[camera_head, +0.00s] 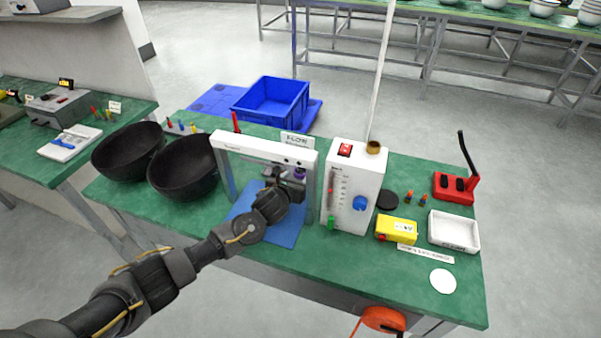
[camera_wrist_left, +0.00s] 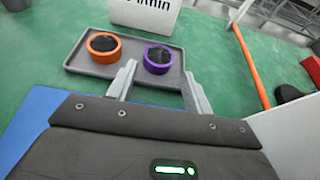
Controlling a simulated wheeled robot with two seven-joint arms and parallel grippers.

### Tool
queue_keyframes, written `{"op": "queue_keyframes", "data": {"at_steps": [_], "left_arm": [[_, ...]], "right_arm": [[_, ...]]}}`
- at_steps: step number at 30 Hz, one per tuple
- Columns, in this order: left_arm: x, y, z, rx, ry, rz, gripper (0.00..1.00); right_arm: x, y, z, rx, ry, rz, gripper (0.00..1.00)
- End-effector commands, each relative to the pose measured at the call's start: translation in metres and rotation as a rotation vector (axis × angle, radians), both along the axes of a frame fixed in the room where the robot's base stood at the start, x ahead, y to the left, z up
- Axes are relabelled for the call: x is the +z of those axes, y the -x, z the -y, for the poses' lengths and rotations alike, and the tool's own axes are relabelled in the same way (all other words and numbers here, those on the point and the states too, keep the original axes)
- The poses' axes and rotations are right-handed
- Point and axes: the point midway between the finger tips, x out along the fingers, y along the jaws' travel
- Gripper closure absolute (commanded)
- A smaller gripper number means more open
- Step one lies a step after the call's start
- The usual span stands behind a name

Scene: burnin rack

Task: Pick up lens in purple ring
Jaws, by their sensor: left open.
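The lens in the purple ring (camera_wrist_left: 157,59) sits on the right side of a grey tray (camera_wrist_left: 100,70) in the left wrist view. In the head view a small purple spot of it (camera_head: 299,173) shows just by the gripper. A second lens, in an orange ring (camera_wrist_left: 104,46), sits on the left side of the same tray. My left gripper (camera_wrist_left: 158,84) is open and empty. Its fingertips are near the front edge of the tray, with the purple ring ahead between them. My right gripper is not in view.
A white frame (camera_head: 262,147) arches over my left gripper above a blue mat (camera_head: 285,232). A white box with a gauge (camera_head: 372,180) stands close on the right. Black bowls (camera_head: 184,168) stand on the left. An orange rod (camera_wrist_left: 250,62) is right of the tray.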

Motion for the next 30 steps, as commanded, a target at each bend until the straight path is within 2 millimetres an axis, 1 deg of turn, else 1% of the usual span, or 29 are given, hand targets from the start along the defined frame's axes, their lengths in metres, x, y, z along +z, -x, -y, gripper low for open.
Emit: {"op": "queue_keyframes", "data": {"at_steps": [6, 9, 15, 21, 22, 27, 29, 30], "left_arm": [[-0.007, -0.025, 0.006, 0.002, 0.002, -0.002, 0.49], [-0.012, -0.035, 0.009, 0.003, 0.001, 0.000, 0.49], [-0.016, -0.043, 0.011, 0.001, 0.000, -0.001, 0.49], [-0.016, -0.043, 0.012, 0.000, 0.001, 0.000, 0.49], [-0.016, -0.043, 0.012, 0.000, 0.001, 0.000, 0.51], [-0.016, -0.043, 0.012, 0.000, 0.001, 0.000, 0.73], [-0.016, -0.043, 0.012, 0.000, 0.001, 0.000, 0.81], [-0.016, -0.043, 0.012, 0.000, 0.001, 0.000, 0.82]], "right_arm": [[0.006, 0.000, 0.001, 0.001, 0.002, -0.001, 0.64], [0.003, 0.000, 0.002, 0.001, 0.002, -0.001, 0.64], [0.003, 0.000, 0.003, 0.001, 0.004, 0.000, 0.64], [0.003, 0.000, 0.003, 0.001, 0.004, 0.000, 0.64], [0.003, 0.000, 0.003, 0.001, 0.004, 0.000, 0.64], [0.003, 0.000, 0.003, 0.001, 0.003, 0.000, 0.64], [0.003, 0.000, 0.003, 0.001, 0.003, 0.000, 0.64], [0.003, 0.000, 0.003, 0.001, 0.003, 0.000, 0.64]]}}
